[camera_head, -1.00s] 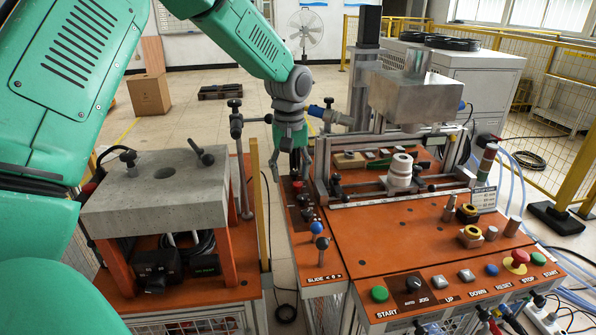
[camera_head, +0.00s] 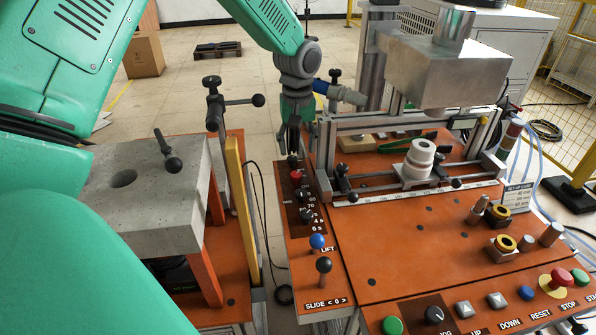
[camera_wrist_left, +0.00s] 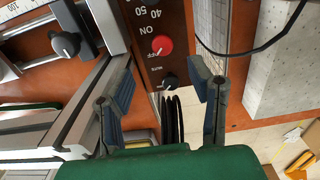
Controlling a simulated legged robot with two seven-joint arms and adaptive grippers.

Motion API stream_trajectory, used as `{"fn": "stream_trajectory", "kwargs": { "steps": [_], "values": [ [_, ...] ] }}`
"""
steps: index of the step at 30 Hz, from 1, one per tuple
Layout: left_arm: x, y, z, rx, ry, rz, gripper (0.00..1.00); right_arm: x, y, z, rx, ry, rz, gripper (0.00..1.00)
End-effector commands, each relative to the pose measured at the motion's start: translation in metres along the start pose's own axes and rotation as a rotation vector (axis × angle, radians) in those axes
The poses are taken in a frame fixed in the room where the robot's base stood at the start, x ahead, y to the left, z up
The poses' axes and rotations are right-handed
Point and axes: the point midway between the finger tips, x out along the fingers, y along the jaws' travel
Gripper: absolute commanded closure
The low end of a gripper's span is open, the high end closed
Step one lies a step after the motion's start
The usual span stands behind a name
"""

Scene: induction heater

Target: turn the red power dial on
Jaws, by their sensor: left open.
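My left gripper (camera_head: 292,152) points down at the far end of the strip, close to the red dial. In the wrist view its open blue-padded fingers (camera_wrist_left: 165,82) are apart and empty. My right gripper is not in view.
A metal slide frame (camera_head: 345,190) with a white stacked part (camera_head: 419,158) stands right of the strip. Blue (camera_head: 317,241) and black (camera_head: 323,265) knobbed levers rise nearer. A concrete block (camera_head: 130,220) and a clamp post (camera_head: 213,105) stand left, across a gap.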

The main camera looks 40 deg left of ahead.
Motion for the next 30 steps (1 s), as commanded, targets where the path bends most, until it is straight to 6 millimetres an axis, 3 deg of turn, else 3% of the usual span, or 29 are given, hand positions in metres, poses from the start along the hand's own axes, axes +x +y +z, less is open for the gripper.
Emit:
{"fn": "stream_trajectory", "kwargs": {
  "steps": [1, 6, 12, 25, 26, 29, 30],
  "values": [
    [0.014, -0.002, 0.0, -0.002, -0.006, -0.002, 0.52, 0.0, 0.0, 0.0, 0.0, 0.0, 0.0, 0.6],
    [0.049, -0.002, -0.001, -0.002, -0.004, -0.001, 0.52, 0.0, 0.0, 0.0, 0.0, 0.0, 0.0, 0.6],
    [0.076, -0.001, 0.0, -0.001, -0.002, 0.001, 0.52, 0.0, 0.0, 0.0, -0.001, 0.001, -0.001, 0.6],
    [0.085, 0.0, 0.0, -0.001, 0.0, 0.001, 0.52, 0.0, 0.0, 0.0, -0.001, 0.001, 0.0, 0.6],
    [0.086, -0.001, 0.0, -0.001, 0.0, 0.001, 0.59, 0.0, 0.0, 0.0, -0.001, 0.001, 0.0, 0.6],
    [0.086, -0.001, -0.001, -0.001, -0.001, 0.002, 0.94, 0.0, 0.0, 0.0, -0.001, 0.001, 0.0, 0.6],
    [0.086, -0.001, -0.001, -0.001, -0.001, 0.003, 1.0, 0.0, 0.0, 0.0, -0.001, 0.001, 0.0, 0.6]
  ]
}}
